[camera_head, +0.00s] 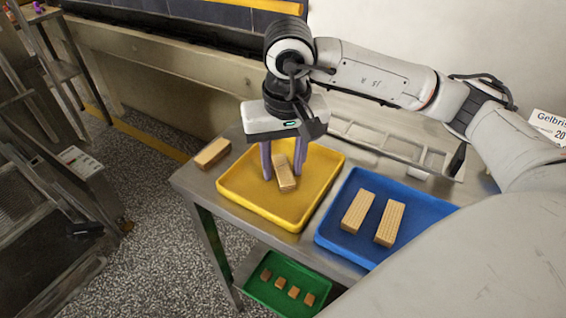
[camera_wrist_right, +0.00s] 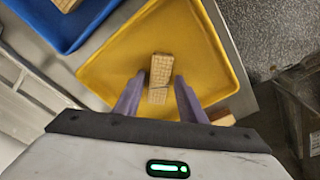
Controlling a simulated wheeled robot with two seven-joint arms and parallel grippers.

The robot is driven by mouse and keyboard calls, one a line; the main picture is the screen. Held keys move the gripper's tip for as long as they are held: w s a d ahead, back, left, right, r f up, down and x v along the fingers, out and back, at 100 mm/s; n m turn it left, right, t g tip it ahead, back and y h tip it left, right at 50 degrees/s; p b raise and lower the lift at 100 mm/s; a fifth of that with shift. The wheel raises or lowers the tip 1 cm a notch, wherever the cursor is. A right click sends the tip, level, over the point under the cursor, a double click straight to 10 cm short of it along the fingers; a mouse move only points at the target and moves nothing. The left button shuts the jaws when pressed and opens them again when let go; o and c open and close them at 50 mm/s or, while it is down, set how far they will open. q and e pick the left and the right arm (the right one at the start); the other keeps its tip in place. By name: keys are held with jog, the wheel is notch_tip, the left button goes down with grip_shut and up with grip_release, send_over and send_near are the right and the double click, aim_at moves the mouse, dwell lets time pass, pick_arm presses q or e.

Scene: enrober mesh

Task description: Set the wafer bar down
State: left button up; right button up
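A tan, grid-patterned wafer bar (camera_head: 284,175) is in the yellow tray (camera_head: 232,190), near its middle, and appears to lie on the tray floor. In the right wrist view the bar (camera_wrist_right: 161,70) has a thin dark slanting line across its lower part. My right gripper (camera_head: 283,163) points down over the tray with its purple fingers on either side of the bar. In the right wrist view the fingers (camera_wrist_right: 160,80) stand apart, with a narrow gap visible on each side of the bar. My left gripper is in neither view.
A blue tray (camera_head: 337,246) with two wafer bars (camera_head: 357,211) stands to the right. Another bar (camera_head: 212,153) lies on the steel table's left corner. A green tray (camera_head: 262,296) with several small pieces sits on a lower shelf. A metal rack (camera_head: 390,140) lies behind.

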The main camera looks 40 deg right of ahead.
aim_at(285, 176)
notch_tip(285, 176, up, 12)
jog(key=s+p, duration=0.1)
jog(key=shift+s+a+r+p, duration=0.15)
jog(key=shift+s+a+p, duration=0.1)
jog(key=shift+p, duration=0.15)
